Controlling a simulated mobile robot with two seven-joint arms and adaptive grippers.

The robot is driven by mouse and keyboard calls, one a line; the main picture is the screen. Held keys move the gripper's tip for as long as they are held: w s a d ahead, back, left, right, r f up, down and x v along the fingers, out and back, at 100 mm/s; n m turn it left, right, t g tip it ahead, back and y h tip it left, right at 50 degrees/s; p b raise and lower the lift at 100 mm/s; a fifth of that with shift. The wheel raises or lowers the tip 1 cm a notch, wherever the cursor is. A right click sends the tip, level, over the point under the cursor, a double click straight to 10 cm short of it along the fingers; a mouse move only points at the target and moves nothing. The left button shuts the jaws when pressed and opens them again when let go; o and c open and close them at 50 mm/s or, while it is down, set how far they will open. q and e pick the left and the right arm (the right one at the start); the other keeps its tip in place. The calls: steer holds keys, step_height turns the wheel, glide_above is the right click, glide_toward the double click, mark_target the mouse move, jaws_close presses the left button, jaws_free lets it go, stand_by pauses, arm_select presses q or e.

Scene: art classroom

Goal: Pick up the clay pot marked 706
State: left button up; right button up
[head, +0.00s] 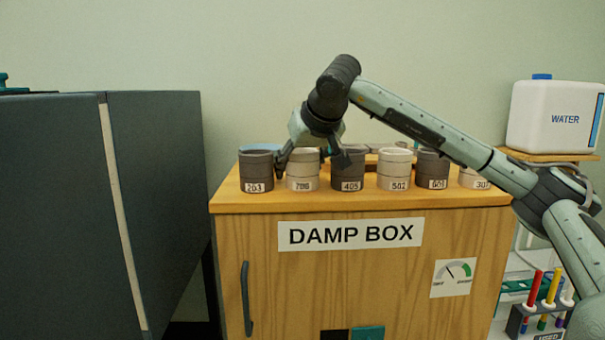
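The clay pot marked 706 (302,171) is pale grey and stands upright in the front row on top of the damp box, second from the left. My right gripper (312,165) is above it, pointing down, with its fingers spread. One finger is at the left of the pot's rim and the other is at its right, in front of the pot marked 405 (348,171). I cannot tell whether either finger touches a pot. My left gripper is not in view.
Neighbouring pots stand close: a dark one (257,172) at the left, and 502 (394,171) and others at the right. More items behind are partly hidden. The wooden damp box (460,240) has a dark cabinet (155,200) to its left and a water container (550,118) at right.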

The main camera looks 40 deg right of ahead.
steer(key=c, duration=0.3)
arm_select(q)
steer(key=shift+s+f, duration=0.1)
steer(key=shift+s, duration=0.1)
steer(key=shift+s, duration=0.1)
arm_select(e)
steer(key=shift+r, duration=0.1)
